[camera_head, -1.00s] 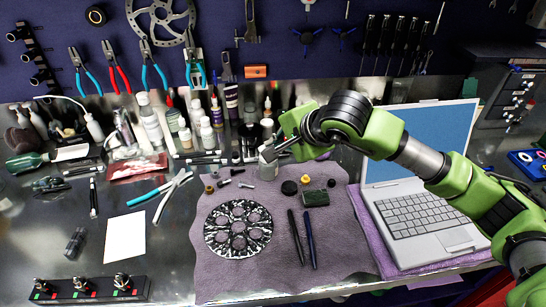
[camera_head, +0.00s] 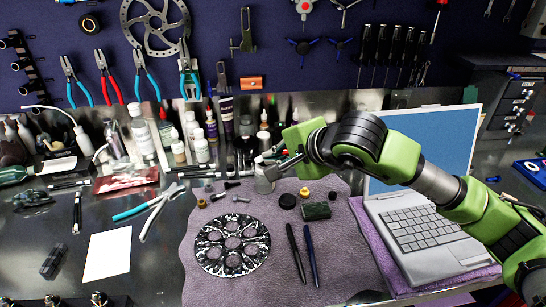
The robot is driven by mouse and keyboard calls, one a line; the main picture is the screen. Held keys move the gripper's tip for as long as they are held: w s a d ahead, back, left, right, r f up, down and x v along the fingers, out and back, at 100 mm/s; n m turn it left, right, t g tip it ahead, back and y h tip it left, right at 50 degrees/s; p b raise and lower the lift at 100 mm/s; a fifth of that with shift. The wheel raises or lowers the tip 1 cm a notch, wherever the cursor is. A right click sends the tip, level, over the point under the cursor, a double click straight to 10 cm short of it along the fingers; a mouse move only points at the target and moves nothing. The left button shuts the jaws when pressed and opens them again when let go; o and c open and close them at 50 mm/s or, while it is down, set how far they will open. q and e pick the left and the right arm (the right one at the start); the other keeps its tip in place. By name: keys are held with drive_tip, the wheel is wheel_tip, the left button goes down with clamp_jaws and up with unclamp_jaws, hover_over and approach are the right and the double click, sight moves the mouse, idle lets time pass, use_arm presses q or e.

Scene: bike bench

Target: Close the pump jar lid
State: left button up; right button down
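The pump jar (camera_head: 265,184) is a small pale grey container. It stands at the back edge of the purple cloth, left of the laptop. My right gripper (camera_head: 279,163) reaches in from the right, and its dark fingertips are at the top of the jar. They hide part of the lid. I cannot tell whether the lid is up or down. The fingers are small and overlap in this view, so I cannot tell whether they are open, or whether they touch the lid. My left gripper is not in view.
Several bottles (camera_head: 200,147) stand close behind and left of the jar. A patterned disc (camera_head: 232,245), two pens (camera_head: 310,255) and an open laptop (camera_head: 418,225) are in front and right.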

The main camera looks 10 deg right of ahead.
drive_tip(key=c, duration=2.3)
unclamp_jaws()
drive_tip(key=shift+c, duration=0.2)
drive_tip(key=v, duration=1.2)
